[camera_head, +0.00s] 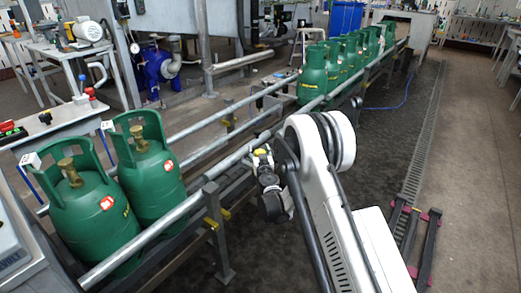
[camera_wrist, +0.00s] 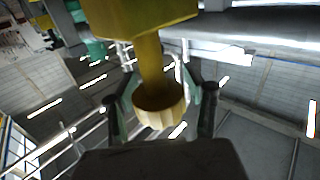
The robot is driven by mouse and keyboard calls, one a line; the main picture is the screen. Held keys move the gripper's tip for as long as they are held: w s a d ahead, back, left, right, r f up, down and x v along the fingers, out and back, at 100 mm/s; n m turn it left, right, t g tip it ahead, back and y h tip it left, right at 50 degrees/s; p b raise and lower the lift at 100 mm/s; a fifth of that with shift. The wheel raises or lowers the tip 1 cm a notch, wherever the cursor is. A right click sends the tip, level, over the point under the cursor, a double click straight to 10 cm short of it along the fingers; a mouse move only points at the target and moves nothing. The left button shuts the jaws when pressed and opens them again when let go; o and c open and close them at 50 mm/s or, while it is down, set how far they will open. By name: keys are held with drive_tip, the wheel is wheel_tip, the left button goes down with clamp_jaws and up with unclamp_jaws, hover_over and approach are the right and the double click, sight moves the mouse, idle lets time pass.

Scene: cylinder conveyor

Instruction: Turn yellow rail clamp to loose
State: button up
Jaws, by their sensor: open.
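The yellow rail clamp (camera_wrist: 140,18) fills the top of the wrist view, with a stem running down to a round ribbed knob (camera_wrist: 160,108). My gripper (camera_wrist: 158,85) is open, with one finger on each side of the knob and stem. Gaps show between the fingers and the knob. In the head view a small yellow part of the clamp (camera_head: 262,152) shows at the conveyor's near rail, at the tip of my gripper (camera_head: 262,163). My own wrist partly hides this spot.
Two green gas cylinders (camera_head: 150,175) stand on the conveyor at the left, and several more (camera_head: 313,75) stand farther back. The metal guide rail (camera_head: 150,235) runs along the near side. Other yellow fittings (camera_head: 211,222) sit on a rail post.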

drive_tip(key=shift+c, duration=0.2)
clamp_jaws()
drive_tip(key=shift+s, duration=0.1)
idle(0.8)
